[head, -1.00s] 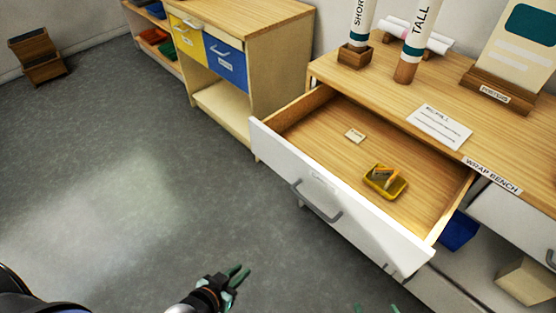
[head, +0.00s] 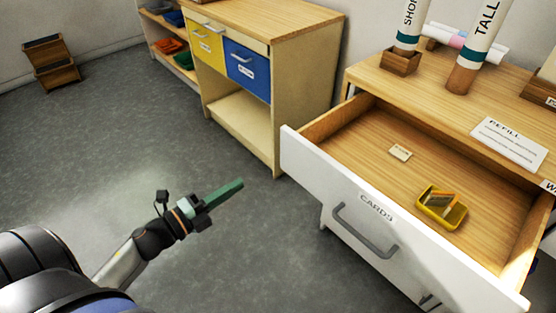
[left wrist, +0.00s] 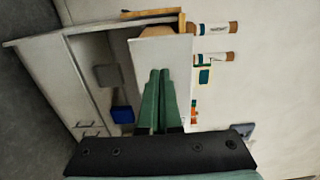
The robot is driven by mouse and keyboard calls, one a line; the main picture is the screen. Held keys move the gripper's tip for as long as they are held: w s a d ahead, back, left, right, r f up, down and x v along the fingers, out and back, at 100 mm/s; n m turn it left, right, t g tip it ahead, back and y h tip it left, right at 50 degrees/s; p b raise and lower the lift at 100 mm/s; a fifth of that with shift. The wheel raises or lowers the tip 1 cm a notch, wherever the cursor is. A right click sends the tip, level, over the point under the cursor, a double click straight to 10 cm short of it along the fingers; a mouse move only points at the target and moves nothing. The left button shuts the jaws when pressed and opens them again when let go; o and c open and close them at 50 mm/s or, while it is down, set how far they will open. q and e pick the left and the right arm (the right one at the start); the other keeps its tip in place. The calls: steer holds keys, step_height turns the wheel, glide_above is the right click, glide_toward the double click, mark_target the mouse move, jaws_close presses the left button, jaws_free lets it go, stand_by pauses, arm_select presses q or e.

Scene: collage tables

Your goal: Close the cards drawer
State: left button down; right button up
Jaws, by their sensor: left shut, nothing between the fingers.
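The cards drawer (head: 350,205) is pulled well out of the wrap bench in the head view. Its white front carries a CARDS label (head: 377,207) and a grey bar handle (head: 362,234). Inside lie a yellow tray (head: 442,208) with small items and a small pale card (head: 400,152). My left gripper (head: 222,194) is shut and empty, in the air to the left of the drawer front and apart from it. In the left wrist view its green fingers (left wrist: 158,100) are together, with the bench seen sideways beyond them. My right gripper is not in view.
The bench top (head: 440,105) holds upright tubes and a REFILL sheet (head: 508,143). A wooden cabinet with yellow and blue drawers (head: 247,70) stands behind to the left. A wooden rack (head: 50,64) is at the far left. The grey floor (head: 100,150) between is clear.

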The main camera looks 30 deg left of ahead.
mark_target(286, 154)
arm_select(q)
steer(key=x, duration=1.3)
steer(key=shift+w, duration=0.15)
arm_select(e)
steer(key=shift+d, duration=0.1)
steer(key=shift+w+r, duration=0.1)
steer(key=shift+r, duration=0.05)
